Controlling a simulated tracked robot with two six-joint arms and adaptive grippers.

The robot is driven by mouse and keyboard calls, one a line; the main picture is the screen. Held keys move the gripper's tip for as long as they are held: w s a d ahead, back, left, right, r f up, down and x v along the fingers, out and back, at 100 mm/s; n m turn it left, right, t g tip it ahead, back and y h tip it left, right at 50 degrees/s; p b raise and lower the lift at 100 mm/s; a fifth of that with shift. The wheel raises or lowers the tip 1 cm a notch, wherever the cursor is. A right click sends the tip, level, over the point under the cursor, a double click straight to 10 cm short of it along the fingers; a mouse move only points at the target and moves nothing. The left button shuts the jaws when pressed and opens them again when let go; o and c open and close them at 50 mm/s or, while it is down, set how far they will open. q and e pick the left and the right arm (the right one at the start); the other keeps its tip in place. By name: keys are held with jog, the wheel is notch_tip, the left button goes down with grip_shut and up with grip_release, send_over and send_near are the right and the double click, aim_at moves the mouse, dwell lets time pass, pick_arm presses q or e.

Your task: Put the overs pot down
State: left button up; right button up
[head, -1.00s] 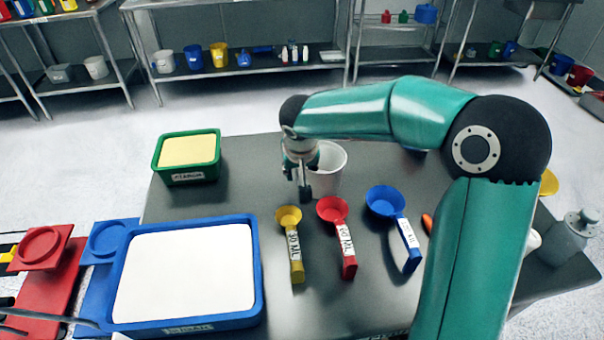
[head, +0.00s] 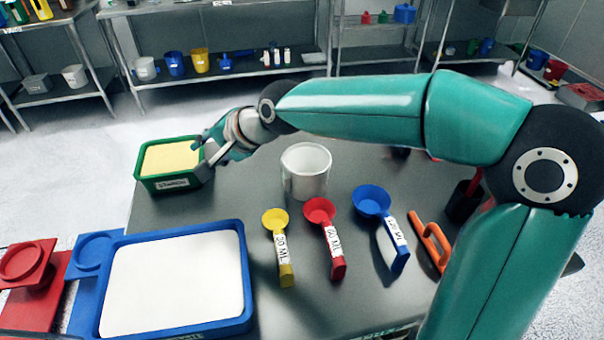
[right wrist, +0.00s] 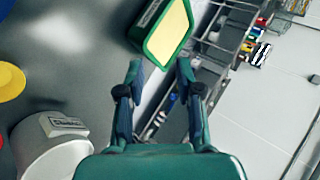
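A white pot (head: 306,172) stands upright on the dark table behind the scoops. It also shows in the right wrist view (right wrist: 50,150), at the lower left, with a label on its side too blurred to read. My right gripper (head: 208,152) is to the left of the pot, clear of it, by the right edge of a green tub of pale yellow powder (head: 170,160). In the right wrist view my right gripper (right wrist: 160,72) has its fingers apart with nothing between them, pointing toward the green tub (right wrist: 168,35). My left gripper is not in view.
A blue tray (head: 243,280) of white powder lies at the front left. Yellow (head: 276,220), red (head: 319,211) and blue (head: 371,202) scoops lie in front of the pot. An orange-handled tool (head: 432,243) lies at the right.

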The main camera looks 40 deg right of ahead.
jog(key=s+d+r+m+t+h+b, duration=0.2)
jog(key=s+d+r+m+t+h, duration=0.3)
jog(key=m, duration=1)
jog(key=s+d+f+m+h+b, duration=0.1)
jog(key=s+d+f+m+b, duration=0.15)
jog(key=s+m, duration=0.2)
jog(key=s+d+f+m+g+h+b, duration=0.1)
jog(key=s+f+m, duration=0.2)
jog(key=s, duration=0.3)
jog(key=s+d+f+m+h+b, duration=0.1)
jog(key=s+d+f+m, duration=0.15)
jog(key=s+m, duration=0.2)
jog(key=shift+n+g, duration=0.3)
jog(key=shift+n, duration=0.1)
jog(key=shift+w+a+p+x, duration=0.1)
jog(key=shift+a+p+x, duration=0.3)
jog(key=shift+x, duration=2.35)
jog(key=shift+w+a+p+x, duration=0.2)
jog(key=shift+p+x, duration=0.35)
jog(key=shift+x, duration=2.2)
jog(key=shift+w+a+p+x, duration=0.1)
jog(key=shift+a+p+x, duration=0.3)
jog(key=shift+x, duration=2.35)
jog(key=shift+s+d+r, duration=0.1)
jog(key=shift+r, duration=0.1)
grip_shut()
